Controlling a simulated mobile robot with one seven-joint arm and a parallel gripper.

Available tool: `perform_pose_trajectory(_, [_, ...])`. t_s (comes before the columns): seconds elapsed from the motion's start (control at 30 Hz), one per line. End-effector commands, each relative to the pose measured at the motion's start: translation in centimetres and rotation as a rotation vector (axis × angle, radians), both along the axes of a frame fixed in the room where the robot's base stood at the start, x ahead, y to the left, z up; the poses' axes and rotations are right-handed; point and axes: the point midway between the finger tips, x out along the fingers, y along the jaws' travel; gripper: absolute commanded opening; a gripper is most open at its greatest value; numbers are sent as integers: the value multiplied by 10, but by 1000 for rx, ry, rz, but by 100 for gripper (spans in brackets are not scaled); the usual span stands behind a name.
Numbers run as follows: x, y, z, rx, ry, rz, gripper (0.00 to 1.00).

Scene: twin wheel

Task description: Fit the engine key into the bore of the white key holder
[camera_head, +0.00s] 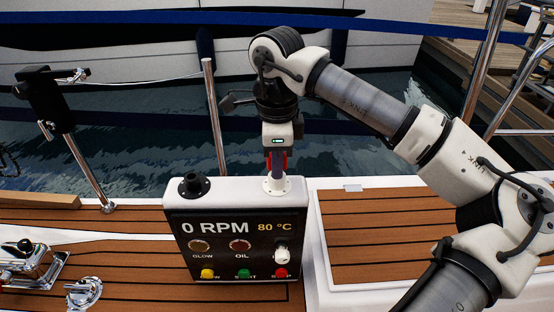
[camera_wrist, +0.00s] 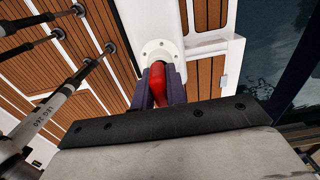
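The red engine key (camera_wrist: 157,88) is between the two dark fingers of my gripper (camera_wrist: 160,80), which look closed on it from both sides. In the head view red parts of the key (camera_head: 285,160) show beside my gripper (camera_head: 278,163), directly above the white key holder (camera_head: 276,186). The white holder is a round flanged collar on top of the console; its flange (camera_wrist: 150,50) shows just beyond the fingertips in the wrist view. The key's lower end and the bore are hidden, so I cannot tell how far the key is in.
A black holder (camera_head: 194,186) stands on the console (camera_head: 240,232) left of the white one. The console front has a display, lamps and coloured buttons. A metal post (camera_head: 213,115) rises behind it. Chrome levers (camera_head: 35,265) are at the lower left.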

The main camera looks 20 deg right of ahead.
Motion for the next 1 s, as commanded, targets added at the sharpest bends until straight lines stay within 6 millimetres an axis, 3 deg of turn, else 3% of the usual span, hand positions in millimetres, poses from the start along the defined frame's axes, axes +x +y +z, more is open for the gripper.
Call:
perform_pose_trajectory(0.03, [0, 0, 0, 0, 0, 0, 19])
perform_pose_trajectory(0.2, [0, 0, 0, 0, 0, 0, 39])
perform_pose_trajectory(0.57, [0, 0, 7, 0, -1, 0, 39])
perform_pose_trajectory(0.67, [1, 0, 21, -3, -1, -1, 39])
perform_pose_trajectory(1.0, [1, 0, 98, -1, -2, -1, 39])
